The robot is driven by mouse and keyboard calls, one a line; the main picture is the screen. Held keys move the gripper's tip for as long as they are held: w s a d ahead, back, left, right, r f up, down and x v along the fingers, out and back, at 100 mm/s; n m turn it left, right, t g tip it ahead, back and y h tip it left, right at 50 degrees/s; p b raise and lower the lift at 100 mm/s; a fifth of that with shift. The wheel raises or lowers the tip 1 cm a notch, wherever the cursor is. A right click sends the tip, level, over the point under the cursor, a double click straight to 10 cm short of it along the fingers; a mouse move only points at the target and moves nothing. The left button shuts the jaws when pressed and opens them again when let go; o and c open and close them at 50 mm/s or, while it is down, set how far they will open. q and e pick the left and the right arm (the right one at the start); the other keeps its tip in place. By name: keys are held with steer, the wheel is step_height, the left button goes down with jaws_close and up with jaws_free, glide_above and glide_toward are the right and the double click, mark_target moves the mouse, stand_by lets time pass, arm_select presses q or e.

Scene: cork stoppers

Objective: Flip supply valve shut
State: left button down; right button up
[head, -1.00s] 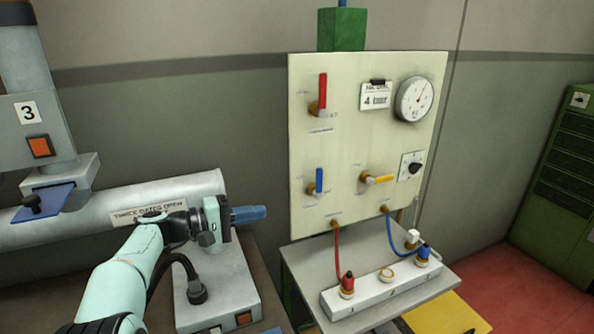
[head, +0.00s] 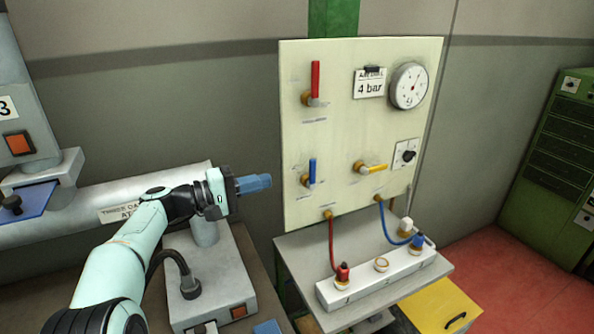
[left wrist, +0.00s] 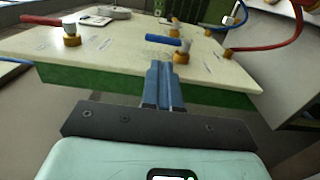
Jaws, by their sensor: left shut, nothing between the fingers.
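An upright cream panel (head: 345,140) carries three lever valves with brass bodies. The red lever (head: 315,80) at upper left points straight up. The blue lever (head: 312,172) below it also points up. The yellow lever (head: 372,168) lies roughly level, pointing right. The small valve labels are unreadable, so I cannot tell which is the supply valve. My left gripper (head: 263,183) is shut and empty, left of the panel at about the blue lever's height. In the left wrist view, its blue fingers (left wrist: 162,85) point toward the blue lever (left wrist: 167,40), apparently apart from it.
A gauge (head: 409,86), a "4 bar" card (head: 369,83) and a black knob (head: 409,156) sit on the panel. Red (head: 332,248) and blue (head: 389,228) hoses run to a white block (head: 360,285) below. A grey pipe (head: 70,215) lies behind my left arm.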

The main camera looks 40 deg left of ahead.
mark_target(310, 165)
arm_select(q)
steer(key=p+x, duration=0.2)
steer(key=x, duration=0.7)
steer(key=shift+w, duration=0.25)
arm_select(e)
steer(key=w+r, duration=0.2)
steer(key=r, duration=0.1)
steer(key=shift+w+r, duration=0.1)
steer(key=shift+r, duration=0.05)
arm_select(q)
steer(key=shift+d, duration=0.1)
steer(key=shift+w+d+r, duration=0.15)
steer(key=shift+w+r, duration=0.05)
arm_select(e)
steer(key=shift+s+f, duration=0.25)
steer(key=shift+f, duration=0.05)
arm_select(q)
steer(key=shift+w+d+r+b, duration=0.25)
steer(key=shift+w+b, duration=0.1)
steer(key=shift+w, duration=0.15)
steer(key=shift+w+d+r+b, duration=0.2)
steer(key=shift+w+d+b, duration=0.15)
steer(key=shift+w, duration=0.2)
arm_select(e)
steer(key=shift+s+f, duration=0.55)
steer(key=shift+f, duration=0.3)
arm_select(q)
steer(key=shift+w, duration=0.1)
steer(key=shift+r, duration=0.1)
